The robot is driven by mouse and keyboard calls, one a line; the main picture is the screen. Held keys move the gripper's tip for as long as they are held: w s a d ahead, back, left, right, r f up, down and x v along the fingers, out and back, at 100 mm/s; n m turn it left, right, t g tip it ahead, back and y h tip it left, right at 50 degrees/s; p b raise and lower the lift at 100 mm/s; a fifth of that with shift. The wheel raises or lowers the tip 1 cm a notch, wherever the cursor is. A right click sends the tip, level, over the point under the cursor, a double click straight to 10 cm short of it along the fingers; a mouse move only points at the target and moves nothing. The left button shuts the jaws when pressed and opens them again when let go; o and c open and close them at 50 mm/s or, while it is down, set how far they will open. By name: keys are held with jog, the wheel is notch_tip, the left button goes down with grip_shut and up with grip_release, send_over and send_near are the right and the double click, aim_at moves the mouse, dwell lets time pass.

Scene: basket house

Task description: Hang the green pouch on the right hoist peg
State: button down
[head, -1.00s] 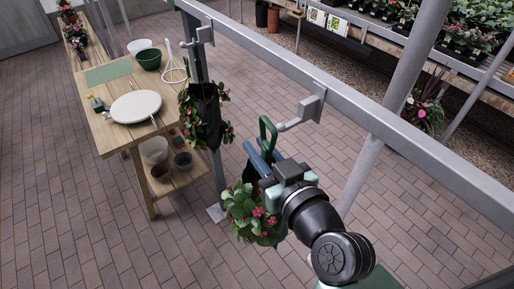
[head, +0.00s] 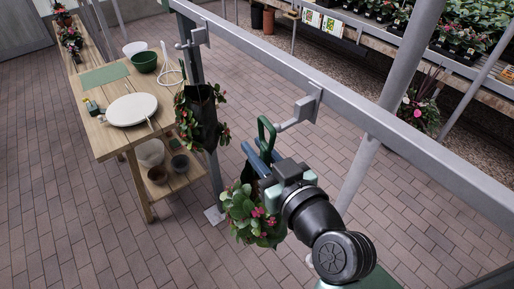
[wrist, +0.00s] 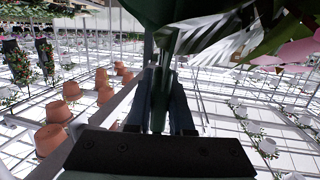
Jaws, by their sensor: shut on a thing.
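The green pouch (head: 247,172), with leafy pink-flowered plants (head: 252,215), hangs from my gripper (head: 258,160) in the head view. My gripper is shut on its strap, and the green hanging loop (head: 266,131) stands up above the fingers. The wrist view shows the strap between my fingers (wrist: 160,98), with pouch fabric and leaves overhead. The right hoist peg (head: 300,114) sticks out leftward from the grey rail. Its tip is close beside the loop, on the right; I cannot tell whether they touch. The left hoist peg (head: 192,42) has a dark planted pouch (head: 203,118) below it.
The grey rail (head: 350,115) runs diagonally above, with posts at left and right. Plant benches line the back right. The brick floor between is open.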

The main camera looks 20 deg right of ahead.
jog(key=shift+w+d+r+b, duration=0.1)
jog(key=shift+w+d+b, duration=0.2)
jog(key=shift+d, duration=0.45)
jog(key=shift+w+d+r+b, duration=0.1)
jog(key=shift+w+d, duration=0.25)
jog(key=shift+d, duration=0.35)
jog(key=shift+d, duration=0.15)
jog(key=shift+w+d, duration=0.25)
jog(key=shift+d, duration=0.3)
jog(key=shift+d+f+b, duration=0.1)
jog(key=shift+f+b, duration=0.15)
jog(key=shift+b, duration=0.35)
jog(key=shift+f+b, duration=0.55)
jog(key=shift+b, duration=0.05)
jog(key=c, duration=0.7)
grip_release()
jog(key=b+v, duration=0.4)
jog(key=v, duration=0.9)
jog(key=shift+f, duration=0.2)
